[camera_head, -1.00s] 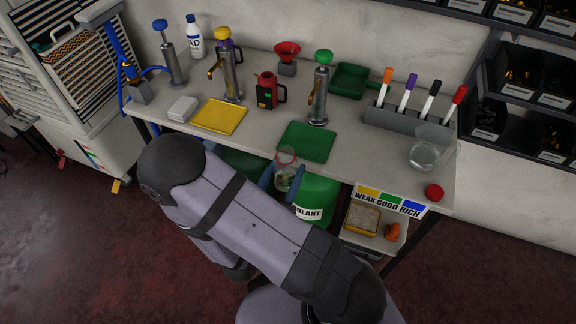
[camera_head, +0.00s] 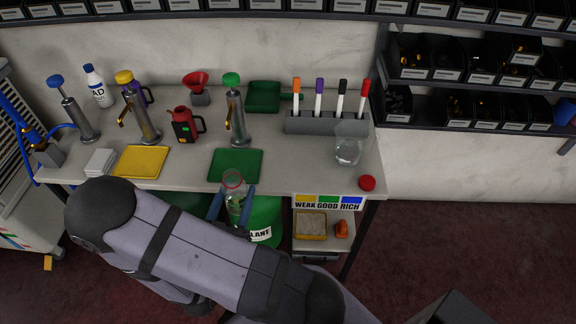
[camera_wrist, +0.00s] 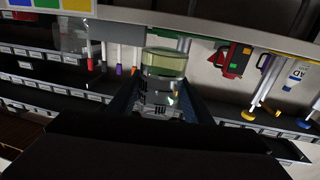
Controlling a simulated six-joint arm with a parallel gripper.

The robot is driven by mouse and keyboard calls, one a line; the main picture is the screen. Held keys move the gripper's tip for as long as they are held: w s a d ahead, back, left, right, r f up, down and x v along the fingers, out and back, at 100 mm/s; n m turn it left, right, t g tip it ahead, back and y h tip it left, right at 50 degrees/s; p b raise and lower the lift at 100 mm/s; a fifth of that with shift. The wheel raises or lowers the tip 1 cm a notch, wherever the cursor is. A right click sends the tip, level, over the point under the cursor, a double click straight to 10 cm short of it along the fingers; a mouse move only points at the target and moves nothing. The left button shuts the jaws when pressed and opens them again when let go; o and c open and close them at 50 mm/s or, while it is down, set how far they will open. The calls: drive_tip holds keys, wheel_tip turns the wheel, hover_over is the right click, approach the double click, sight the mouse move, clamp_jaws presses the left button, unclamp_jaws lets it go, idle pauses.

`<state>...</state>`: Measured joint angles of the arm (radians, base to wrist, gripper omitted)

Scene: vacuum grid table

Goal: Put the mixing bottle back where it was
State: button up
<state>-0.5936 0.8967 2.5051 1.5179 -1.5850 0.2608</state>
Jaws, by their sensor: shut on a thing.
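A small clear bottle (camera_head: 236,190) with a red ring at its top is held by my gripper (camera_head: 233,204), just in front of the table's front edge. I take it for the mixing bottle. The gripper's two blue fingers stand on either side of it. In the wrist view the clear bottle (camera_wrist: 164,68) shows between the fingers, with pale greenish liquid and dark markings. It looks roughly upright in the head view. The bottle's lower part is partly hidden by the fingers and arm.
A green tray (camera_head: 236,166) lies just beyond the bottle, before a green-topped pump (camera_head: 235,112). A yellow tray (camera_head: 141,161) and red jug (camera_head: 185,127) are to the left. A clear jar (camera_head: 347,150), red lid (camera_head: 367,183) and marker rack (camera_head: 325,124) are to the right.

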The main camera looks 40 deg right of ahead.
drive_tip(key=s+d+r+m+g+h, duration=0.1)
drive_tip(key=d+r+m+g, duration=0.15)
drive_tip(key=d, duration=0.45)
drive_tip(key=s+d+r+m+g+h, duration=0.1)
drive_tip(key=s+d+r+m+g, duration=0.2)
drive_tip(key=d, duration=0.5)
drive_tip(key=d+r+m+g+h, duration=0.1)
drive_tip(key=d+r+g+h, duration=0.1)
drive_tip(key=d+g, duration=0.35)
drive_tip(key=w+d+n+t+y, duration=0.1)
drive_tip(key=w+n+t, duration=0.1)
drive_tip(key=w+t, duration=0.4)
drive_tip(key=shift+g, duration=0.4)
drive_tip(key=shift+w+f, duration=0.2)
drive_tip(key=shift+f, duration=4.55)
drive_tip(key=shift+f, duration=0.2)
drive_tip(key=o, duration=1.2)
drive_tip(key=shift+r, duration=0.15)
drive_tip(key=shift+a, duration=0.1)
